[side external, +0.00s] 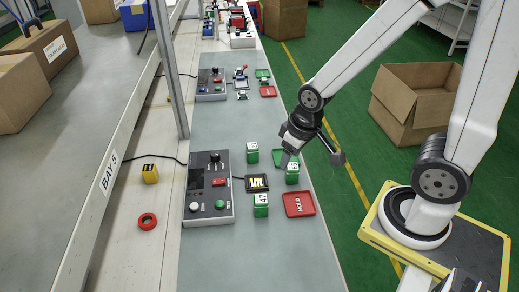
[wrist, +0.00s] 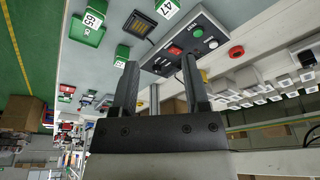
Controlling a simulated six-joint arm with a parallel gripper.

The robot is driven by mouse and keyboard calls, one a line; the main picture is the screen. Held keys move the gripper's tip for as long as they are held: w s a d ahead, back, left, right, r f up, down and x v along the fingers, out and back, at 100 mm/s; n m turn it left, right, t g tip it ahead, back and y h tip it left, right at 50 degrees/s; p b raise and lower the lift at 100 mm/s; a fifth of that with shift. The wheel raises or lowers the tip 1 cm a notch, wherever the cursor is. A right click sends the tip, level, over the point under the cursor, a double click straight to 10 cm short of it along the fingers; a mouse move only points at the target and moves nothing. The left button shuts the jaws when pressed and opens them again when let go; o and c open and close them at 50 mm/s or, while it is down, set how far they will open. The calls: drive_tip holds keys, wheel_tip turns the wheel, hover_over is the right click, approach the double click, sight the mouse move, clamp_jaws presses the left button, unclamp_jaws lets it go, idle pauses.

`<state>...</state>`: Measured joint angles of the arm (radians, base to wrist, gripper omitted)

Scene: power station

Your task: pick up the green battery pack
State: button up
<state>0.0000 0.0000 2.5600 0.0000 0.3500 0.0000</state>
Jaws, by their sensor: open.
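Three green battery packs with white tops stand upright on the grey bench mat. In the side view one (side external: 252,153) is behind the charging slot, one marked 47 (side external: 261,206) is in front of it, and one (side external: 292,174) is to its right. In the wrist view they are the pack with a blank-looking face (wrist: 122,56), pack 47 (wrist: 160,9) and pack 65 (wrist: 93,22). My gripper (wrist: 159,59) is open and empty. In the side view it hangs above the green tray (side external: 282,157), close to the right pack, partly hidden by my wrist.
A dark slot dock (side external: 257,184) sits between the packs. A control box (side external: 208,190) with buttons stands left. A red HOLD tray (side external: 299,204) lies front right. The front mat is clear.

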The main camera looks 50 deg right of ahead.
drive_tip(key=o, duration=0.6)
drive_tip(key=shift+c, duration=0.2)
drive_tip(key=shift+w+d, duration=0.1)
drive_tip(key=n+g, duration=0.3)
drive_tip(key=n, duration=0.5)
hover_over(293, 167)
wheel_tip(293, 167, down, 15)
drive_tip(key=shift+d+f, duration=0.1)
drive_tip(key=shift+f, duration=0.1)
drive_tip(key=shift+f, duration=1.2)
